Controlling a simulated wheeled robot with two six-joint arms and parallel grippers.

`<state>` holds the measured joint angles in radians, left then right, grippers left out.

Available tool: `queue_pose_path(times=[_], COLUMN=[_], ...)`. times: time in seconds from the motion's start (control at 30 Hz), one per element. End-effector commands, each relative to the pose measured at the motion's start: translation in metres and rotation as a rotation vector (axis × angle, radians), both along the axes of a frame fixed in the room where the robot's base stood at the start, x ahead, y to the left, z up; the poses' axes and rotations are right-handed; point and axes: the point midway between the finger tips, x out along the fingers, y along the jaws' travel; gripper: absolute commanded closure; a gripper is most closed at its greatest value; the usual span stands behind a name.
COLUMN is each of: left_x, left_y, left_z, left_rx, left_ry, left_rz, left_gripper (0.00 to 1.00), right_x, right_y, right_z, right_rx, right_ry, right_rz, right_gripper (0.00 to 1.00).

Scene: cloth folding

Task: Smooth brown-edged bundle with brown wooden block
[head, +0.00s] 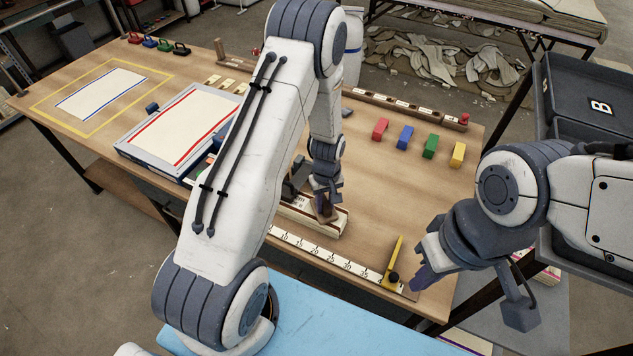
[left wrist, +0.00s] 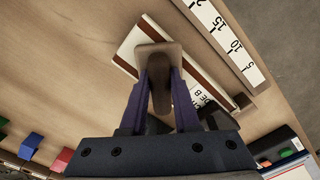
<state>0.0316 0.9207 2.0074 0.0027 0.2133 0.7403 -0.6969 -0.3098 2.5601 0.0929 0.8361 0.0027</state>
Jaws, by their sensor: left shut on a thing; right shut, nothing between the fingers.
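The brown-edged bundle (head: 333,223) lies flat on the table behind the ruler strip, pale with brown stripes and printed letters. It also shows in the left wrist view (left wrist: 128,48), partly hidden by my gripper and the block. My left gripper (left wrist: 160,72) is shut on the brown wooden block (left wrist: 158,50), which is over the bundle's middle. I cannot tell whether the block presses on the cloth. In the head view my left gripper (head: 325,200) points down there. My right gripper (head: 418,284) is shut and empty near the front right table edge, beside the yellow stop.
A ruler strip (head: 320,254) runs along the front edge to the yellow stop (head: 394,259). Red, blue, green and yellow blocks (head: 430,146) stand at the back right. A grey-framed panel (head: 150,152) with red lines and a yellow-outlined area lie left.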

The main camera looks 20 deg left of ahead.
Motion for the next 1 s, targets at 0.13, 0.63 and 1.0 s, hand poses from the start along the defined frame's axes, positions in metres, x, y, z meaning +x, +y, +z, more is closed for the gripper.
queue_pose_path(times=[0.13,0.63,1.0], left_x=[0.002,0.003,0.004], left_y=[0.007,0.012,0.012], left_z=[-0.001,0.048,0.079], left_rx=[0.000,0.000,0.000], left_ry=[0.000,0.000,0.000], left_rz=[-0.009,-0.017,-0.018], left_gripper=[1.00,1.00,1.00], right_x=[0.000,0.000,0.000], right_y=[0.000,0.000,0.000], right_z=[0.000,0.031,0.055], right_rx=[0.000,0.000,0.000], right_ry=[0.000,0.000,-0.001], right_rz=[0.000,0.003,0.007], right_gripper=[1.00,1.00,1.00])
